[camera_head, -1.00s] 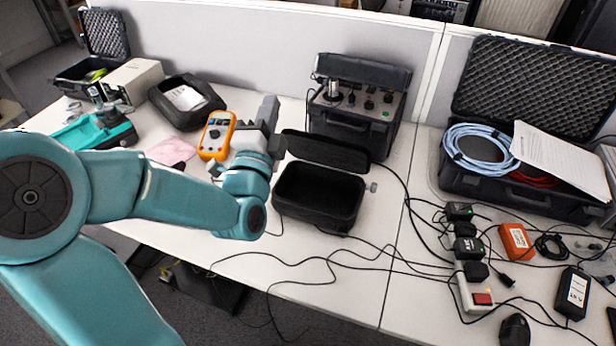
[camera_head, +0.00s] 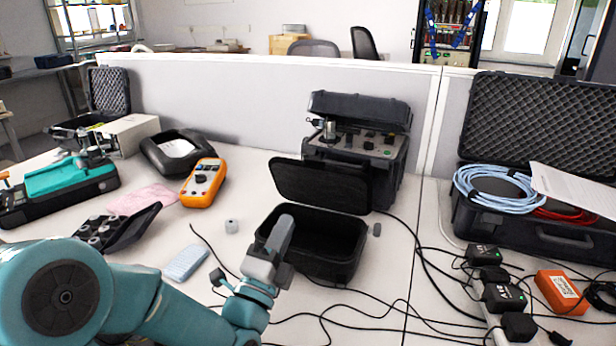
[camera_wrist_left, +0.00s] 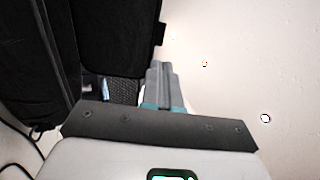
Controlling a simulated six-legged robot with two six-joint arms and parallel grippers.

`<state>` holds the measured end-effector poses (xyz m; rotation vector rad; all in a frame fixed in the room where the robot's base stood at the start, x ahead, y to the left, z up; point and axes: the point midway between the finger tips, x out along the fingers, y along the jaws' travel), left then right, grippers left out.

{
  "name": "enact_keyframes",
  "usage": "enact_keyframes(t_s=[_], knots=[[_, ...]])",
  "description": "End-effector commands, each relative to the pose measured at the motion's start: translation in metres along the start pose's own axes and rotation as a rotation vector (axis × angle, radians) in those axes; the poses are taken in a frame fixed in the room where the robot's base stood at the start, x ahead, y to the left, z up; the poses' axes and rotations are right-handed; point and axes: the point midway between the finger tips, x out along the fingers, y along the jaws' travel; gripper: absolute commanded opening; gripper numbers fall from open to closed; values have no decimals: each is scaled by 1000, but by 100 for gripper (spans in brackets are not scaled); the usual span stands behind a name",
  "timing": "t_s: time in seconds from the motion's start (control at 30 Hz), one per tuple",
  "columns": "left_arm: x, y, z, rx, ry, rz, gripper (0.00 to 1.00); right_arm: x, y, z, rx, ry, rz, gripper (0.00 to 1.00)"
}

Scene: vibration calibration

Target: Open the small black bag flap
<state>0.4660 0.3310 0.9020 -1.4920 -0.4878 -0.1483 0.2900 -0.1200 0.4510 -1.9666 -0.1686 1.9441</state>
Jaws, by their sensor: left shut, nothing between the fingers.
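The small black bag (camera_head: 322,262) sits on the desk in the middle of the head view, its dark inside showing. Its flap (camera_head: 318,187) stands up and leans back at the far side, so the bag is open. In the left wrist view the black bag (camera_wrist_left: 110,35) fills the upper left. My left gripper (camera_head: 285,222) is shut and empty, pointing up in front of the bag's left side and hiding part of it. Its closed fingers also show in the left wrist view (camera_wrist_left: 160,72), near the black fabric; contact cannot be told. My right gripper is not in view.
A black instrument case (camera_head: 355,150) stands close behind the flap. An orange multimeter (camera_head: 203,183) and a small white object (camera_head: 232,226) lie to the left. Black cables (camera_head: 400,312) cross the desk in front. An open case with blue cable (camera_head: 495,188) is at right.

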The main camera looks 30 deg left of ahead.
Motion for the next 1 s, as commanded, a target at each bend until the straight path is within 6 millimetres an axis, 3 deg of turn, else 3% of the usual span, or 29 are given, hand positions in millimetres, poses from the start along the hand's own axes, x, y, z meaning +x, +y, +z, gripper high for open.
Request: enact_keyframes(t_s=[0.03,0.27,0.7,1.0], knots=[[8,-8,0,0,0,5,0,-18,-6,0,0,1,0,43],[22,-9,-1,-2,-3,6,0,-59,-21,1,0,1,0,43],[110,-3,-1,-1,-4,-2,0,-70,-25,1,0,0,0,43],[132,-1,-1,-2,-4,0,0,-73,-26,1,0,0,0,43]])
